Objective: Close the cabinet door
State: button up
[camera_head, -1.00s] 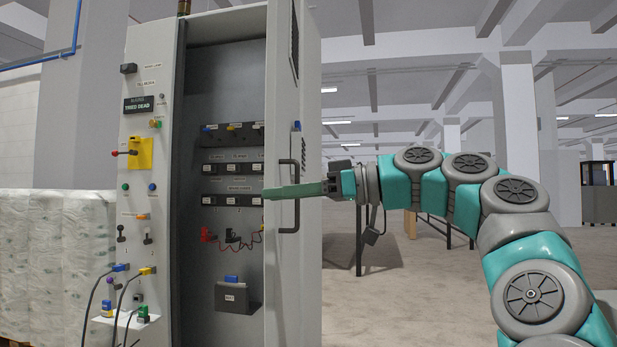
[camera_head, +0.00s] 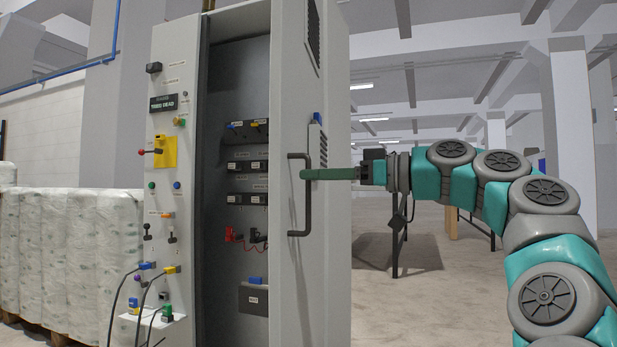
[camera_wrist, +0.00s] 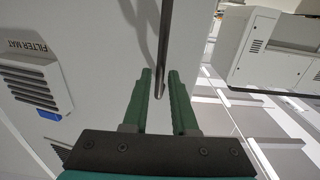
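The grey cabinet (camera_head: 235,60) stands open left of centre in the head view. Its door (camera_head: 335,260) is swung out toward me, with a dark bar handle (camera_head: 308,222) on its face. My gripper (camera_head: 303,174) is level with the upper part of the handle, its green fingers overlapping it in the picture. In the wrist view the fingers (camera_wrist: 160,74) are apart, and the handle (camera_wrist: 162,40) runs into the gap between their tips. I cannot tell whether either finger touches it.
A control panel (camera_head: 165,215) with switches and plugged cables fronts the cabinet's left side. Wrapped white stacks (camera_head: 70,260) stand farther left. A dark-legged table (camera_head: 398,250) is behind my arm. Open floor (camera_head: 430,310) lies to the right.

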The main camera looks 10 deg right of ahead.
jog(key=shift+x, duration=1.15)
grip_shut()
dwell(0.5)
